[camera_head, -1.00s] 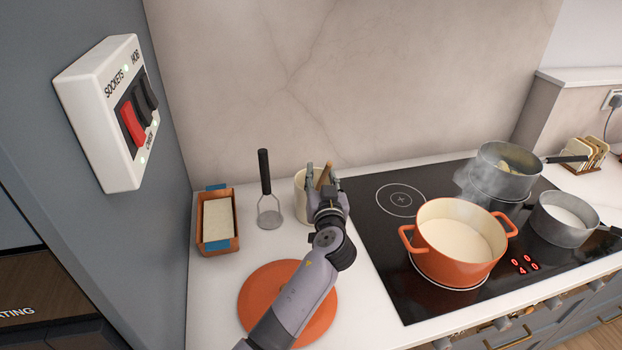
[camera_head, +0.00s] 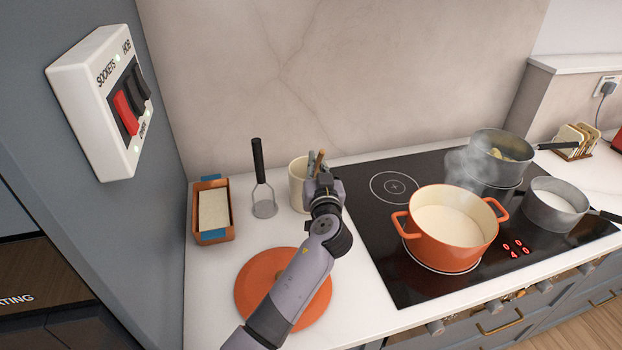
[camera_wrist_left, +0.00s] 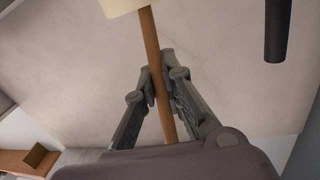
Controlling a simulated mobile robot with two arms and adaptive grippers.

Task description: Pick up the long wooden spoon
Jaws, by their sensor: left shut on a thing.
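The long wooden spoon (camera_wrist_left: 154,55) shows in the left wrist view as a brown shaft running between my left gripper's fingers (camera_wrist_left: 160,88). Its upper tip (camera_head: 320,157) just shows in the head view. My left gripper (camera_head: 317,168) is shut on the shaft beside the cream crock (camera_head: 297,185). The crock's rim also shows at the top of the left wrist view (camera_wrist_left: 120,5), where the shaft meets it. The spoon's other end is hidden. My right gripper is not in view.
An orange lid (camera_head: 255,285) lies under my left arm. On the hob at right are an orange pot (camera_head: 445,245) and steel pans (camera_head: 555,205), one steaming. The wall is close behind.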

